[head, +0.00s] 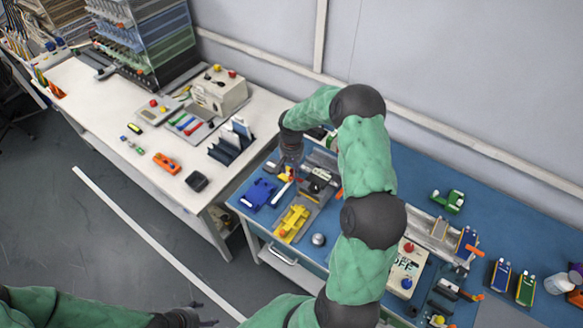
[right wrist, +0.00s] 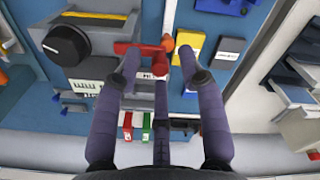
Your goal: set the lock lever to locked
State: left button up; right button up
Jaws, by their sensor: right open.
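The lock lever shows as a red bar with a red knob (right wrist: 139,48) in the right wrist view, where a white strip runs away from it. In the head view a red part (head: 291,174) shows just below the fingers, at the left side of the grey fixture (head: 311,205). My right gripper (head: 291,163) is open above that spot. In the wrist view its fingers (right wrist: 160,62) stand on either side of the red parts; I cannot tell whether they touch. The lever's exact setting is unclear. My left gripper (head: 198,319) is at the bottom edge, mostly cut off.
Beside the fixture lie a blue piece (head: 258,195), a yellow piece (head: 292,222) and a round metal knob (head: 318,239). A black knob (right wrist: 66,45) stands close to the fingers in the wrist view. A white box with a red button (head: 405,267) stands further right.

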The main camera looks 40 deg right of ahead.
grip_shut()
jog(key=shift+s+a+n+p, duration=0.25)
jog(key=shift+s+a+n, duration=0.35)
jog(key=shift+n, duration=1.75)
jog(key=shift+s+a+n+p, duration=0.2)
jog(key=shift+s+a+n, duration=0.35)
jog(key=shift+n, duration=1.75)
jog(key=shift+s+a+n+p, duration=0.35)
jog(key=shift+s+n, duration=0.4)
jog(key=shift+n, duration=1.6)
grip_release()
